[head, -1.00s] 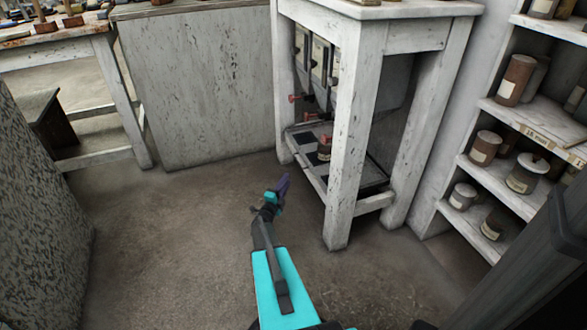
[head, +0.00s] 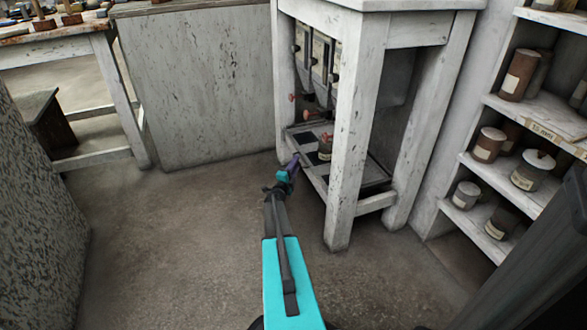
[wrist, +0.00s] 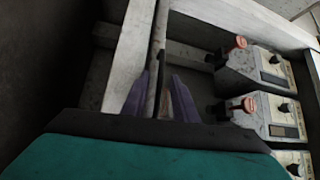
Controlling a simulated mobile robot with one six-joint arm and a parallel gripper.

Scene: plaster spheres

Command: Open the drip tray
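The drip tray is the low, flat tray with dark square panels (head: 304,142) at the bottom of the white stand, with a pale front edge (head: 309,172). My gripper (head: 292,163) is at the left part of that front edge. In the wrist view its two purple fingers (wrist: 160,98) are spread apart. A thin pale strip (wrist: 159,45), probably the tray's front edge or handle, runs between them. I cannot tell whether either finger touches it. A small jar with a reddish top (head: 325,147) stands on the tray.
Several dispensers with red taps (wrist: 240,43) hang above the tray. The stand's white front leg (head: 345,170) is close on the right. Shelves with jars (head: 488,145) stand further right. The floor (head: 170,230) in front and left is clear.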

